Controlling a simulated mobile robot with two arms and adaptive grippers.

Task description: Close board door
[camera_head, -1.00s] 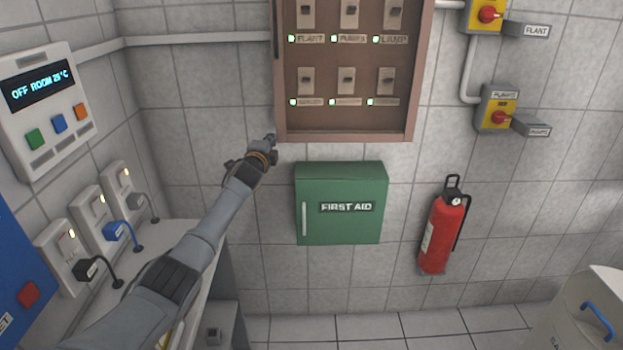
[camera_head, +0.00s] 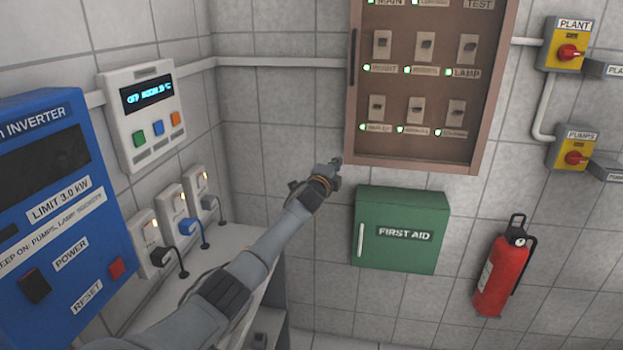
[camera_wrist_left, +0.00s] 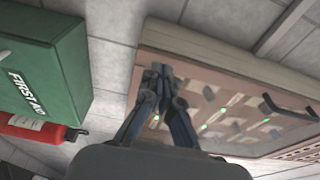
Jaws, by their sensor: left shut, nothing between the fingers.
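The brown switch board (camera_head: 470,162) hangs on the tiled back wall, with rows of switches and lit green lamps. A dark upright handle (camera_head: 353,56) is at its left edge. In the left wrist view the handle (camera_wrist_left: 290,110) stands out from a see-through door pane, with switches behind it. The door looks flush or nearly flush with its frame; I cannot tell if a small gap is left. My left gripper (camera_head: 336,163) is shut and empty, just left of the board's lower left corner. Its fingertips (camera_wrist_left: 160,72) overlap the board's edge in the left wrist view; contact is unclear.
A green first aid box (camera_head: 400,258) hangs below the board, with a red fire extinguisher (camera_head: 502,275) to its right. Yellow switches (camera_head: 566,42) are at right. A blue inverter (camera_head: 60,220) and a white control panel (camera_head: 140,120) are on the left wall.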

